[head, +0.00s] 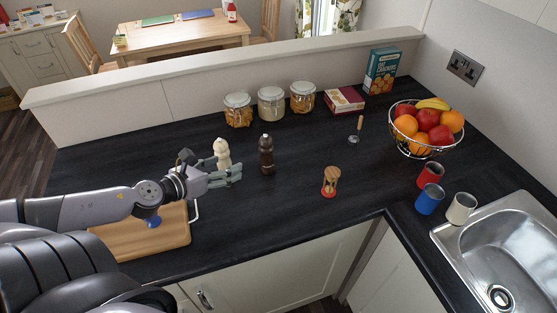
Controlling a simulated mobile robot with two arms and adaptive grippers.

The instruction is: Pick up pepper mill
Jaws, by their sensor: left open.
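A dark brown mill (266,157), which looks like the pepper mill, stands upright on the black counter. A cream mill (222,152) stands upright to its left, partly hidden at its base by my left gripper. My left gripper (236,174) comes in from the left, its fingers pointing right towards the dark mill. It is open and holds nothing. The fingertips are a short way left of the dark mill and look apart from it. My right gripper is out of view.
Three glass jars (271,102) stand behind the mills near the low wall. An hourglass-like timer (330,181) stands to the right. A wooden board (165,232) lies beneath my left arm. A fruit basket (427,129), cups (429,200) and sink (505,250) are farther right.

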